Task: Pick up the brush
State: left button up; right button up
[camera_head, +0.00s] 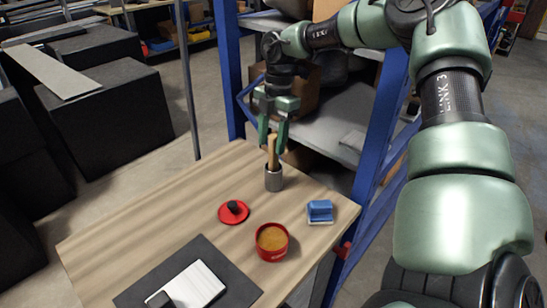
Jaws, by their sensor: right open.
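I cannot tell whether a finger touches the handle. My left gripper is not in view.
On the wooden table (130,235) are a red tub (271,254) with orange-brown contents, a red lid (226,218) with a black knob, a blue block (320,207) and a dark mat (136,297) with a white pad (199,284). A blue-framed shelf (231,70) stands close behind.

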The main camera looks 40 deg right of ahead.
aim_at(272, 152)
jog(key=f+p, duration=0.1)
jog(key=f, duration=0.3)
jog(key=shift+d, duration=0.2)
jog(key=shift+w+f, duration=0.1)
jog(key=shift+f, duration=0.25)
jog(key=shift+a+r, duration=0.1)
jog(key=shift+a, duration=0.05)
jog(key=shift+c, duration=0.9)
grip_shut()
